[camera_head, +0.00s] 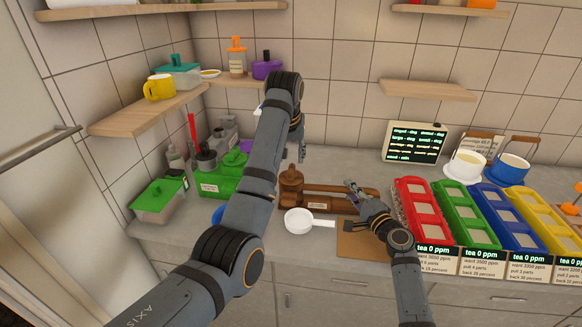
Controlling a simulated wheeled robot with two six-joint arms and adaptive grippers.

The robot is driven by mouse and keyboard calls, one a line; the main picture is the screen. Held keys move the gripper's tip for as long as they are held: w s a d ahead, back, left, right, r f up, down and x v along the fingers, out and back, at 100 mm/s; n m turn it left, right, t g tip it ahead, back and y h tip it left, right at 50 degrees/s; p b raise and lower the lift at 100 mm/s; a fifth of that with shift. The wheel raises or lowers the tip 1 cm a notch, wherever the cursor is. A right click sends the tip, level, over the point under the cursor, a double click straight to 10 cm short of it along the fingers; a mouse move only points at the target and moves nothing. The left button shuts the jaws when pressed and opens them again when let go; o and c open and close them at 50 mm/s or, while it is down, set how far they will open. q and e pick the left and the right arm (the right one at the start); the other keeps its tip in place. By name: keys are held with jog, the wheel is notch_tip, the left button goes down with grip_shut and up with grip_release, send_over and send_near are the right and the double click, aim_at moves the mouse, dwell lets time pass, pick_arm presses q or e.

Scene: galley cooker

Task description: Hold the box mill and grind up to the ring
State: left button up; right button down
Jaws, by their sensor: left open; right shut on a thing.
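A brown wooden piece that looks like the box mill (291,187) sits on the counter, with a rounded upright part at its left, a long bar to the right and a small label low on its front. My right gripper (350,187) is shut at the bar's right part, apparently on the mill; the exact contact is too small to see. My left gripper (302,152) is open and empty, pointing down above and behind the mill's upright part. My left arm passes in front of the counter's left part. No ring can be made out.
A white scoop (299,221) lies in front of the mill, its handle towards a brown board (362,240). Red (424,213), green (462,211), blue and yellow bins stand at the right.

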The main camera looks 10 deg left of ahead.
aim_at(291, 169)
pick_arm(q)
jog(key=x, duration=0.6)
jog(key=shift+w+f, duration=0.2)
grip_shut()
